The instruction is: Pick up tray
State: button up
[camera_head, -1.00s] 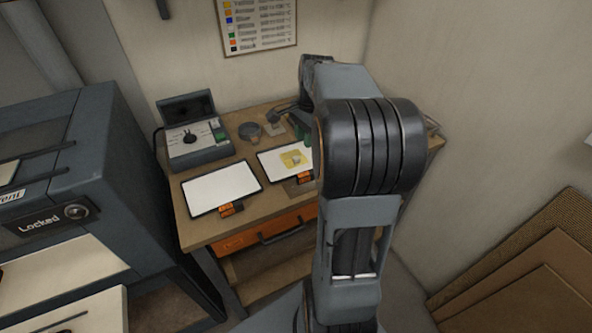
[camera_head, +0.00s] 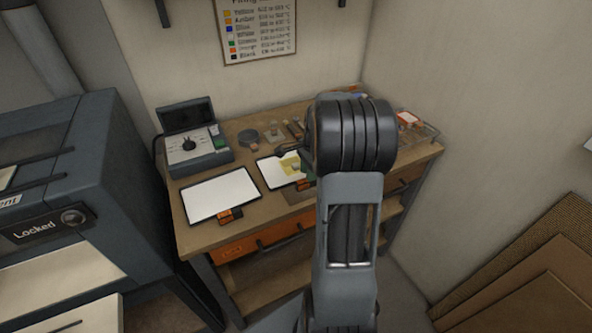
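Two flat white trays with dark rims lie on the wooden workbench (camera_head: 262,212). The left tray (camera_head: 221,195) is empty and has an orange tag at its front edge. The right tray (camera_head: 271,172) carries a yellow piece (camera_head: 291,163), and its right part is hidden behind my arm. My arm stands upright in front of the bench's middle. My gripper is mostly hidden behind the arm; a dark part of it (camera_head: 291,152) shows over the right tray. Whether it is open or touches the tray cannot be seen.
A grey control box (camera_head: 194,152) with an open lid stands at the back left of the bench. A kiln-like cabinet marked Locked (camera_head: 75,217) is at the left. Small items (camera_head: 408,118) lie at the bench's right end. Brown boards (camera_head: 540,290) lean at the lower right.

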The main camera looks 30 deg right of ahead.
jog(key=shift+a+f, duration=0.15)
jog(key=shift+f, duration=0.8)
jog(key=shift+a+f, duration=0.1)
jog(key=shift+f, duration=0.8)
grip_shut()
jog(key=shift+r, duration=0.1)
